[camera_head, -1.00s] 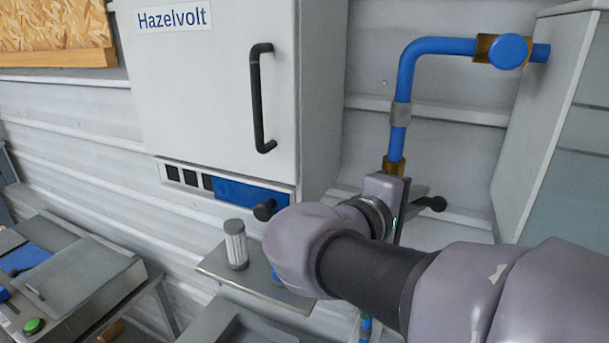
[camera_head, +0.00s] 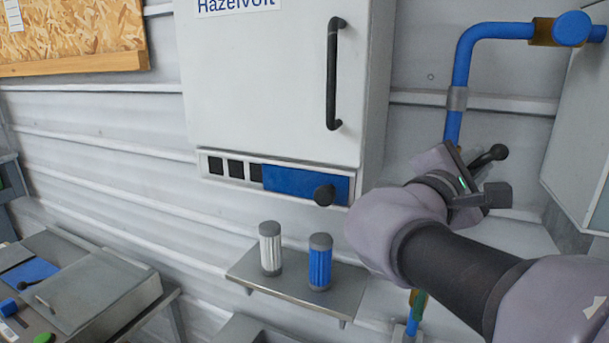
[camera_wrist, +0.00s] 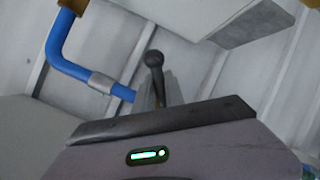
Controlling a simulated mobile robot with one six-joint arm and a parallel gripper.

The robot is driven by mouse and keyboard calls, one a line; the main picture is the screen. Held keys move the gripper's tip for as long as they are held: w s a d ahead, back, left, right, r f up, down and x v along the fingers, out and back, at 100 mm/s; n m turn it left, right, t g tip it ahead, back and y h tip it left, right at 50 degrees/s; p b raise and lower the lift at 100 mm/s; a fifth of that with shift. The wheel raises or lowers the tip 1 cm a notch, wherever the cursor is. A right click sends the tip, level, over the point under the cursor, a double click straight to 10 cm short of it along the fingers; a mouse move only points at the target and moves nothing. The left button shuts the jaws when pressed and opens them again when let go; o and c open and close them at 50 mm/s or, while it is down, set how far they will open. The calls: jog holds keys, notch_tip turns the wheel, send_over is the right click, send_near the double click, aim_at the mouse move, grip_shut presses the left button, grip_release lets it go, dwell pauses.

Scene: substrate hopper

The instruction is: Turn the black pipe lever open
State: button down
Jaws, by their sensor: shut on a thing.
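The black pipe lever (camera_head: 485,159) sticks out to the upper right beside the blue pipe (camera_head: 462,65), with a round knob at its end. My gripper (camera_head: 482,180) is at the lever, and my wrist hides the valve and part of the pipe. In the wrist view the lever (camera_wrist: 154,62) rises knob first from between the grey fingers of my gripper (camera_wrist: 158,92). The fingers are shut on it below the knob. The pipe also shows in the wrist view (camera_wrist: 70,60), left of the lever.
A white cabinet (camera_head: 270,90) with a black handle (camera_head: 333,75) hangs left of the pipe. Below it a shelf (camera_head: 295,287) holds a white filter (camera_head: 270,249) and a blue filter (camera_head: 320,263). A grey cabinet (camera_head: 580,140) stands close at the right.

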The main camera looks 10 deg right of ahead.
jog(key=n+t+b, duration=0.1)
jog(key=n, duration=0.1)
jog(key=a+n+b, duration=0.1)
jog(key=n+b, duration=0.1)
jog(key=w+r+n+t+h+b, duration=0.1)
jog(key=n+b, duration=0.1)
jog(key=shift+a+t, duration=0.25)
jog(key=shift+t, duration=0.05)
jog(key=n+t+b, duration=0.1)
jog(key=n, duration=0.1)
jog(key=a+n+t+y+b, duration=0.1)
jog(key=n+b, duration=0.1)
jog(key=w+n+t+b, duration=0.1)
jog(key=n+b, duration=0.1)
jog(key=shift+a+r+n, duration=0.35)
jog(key=shift+n, duration=0.05)
jog(key=shift+w+t, duration=0.1)
jog(key=shift+t, duration=0.2)
jog(key=c, duration=1.4)
grip_release()
jog(key=shift+r, duration=0.1)
jog(key=shift+a, duration=0.1)
jog(key=b+v, duration=0.1)
jog(key=v, duration=1.6)
jog(key=shift+s, duration=0.25)
jog(key=shift+r, duration=0.1)
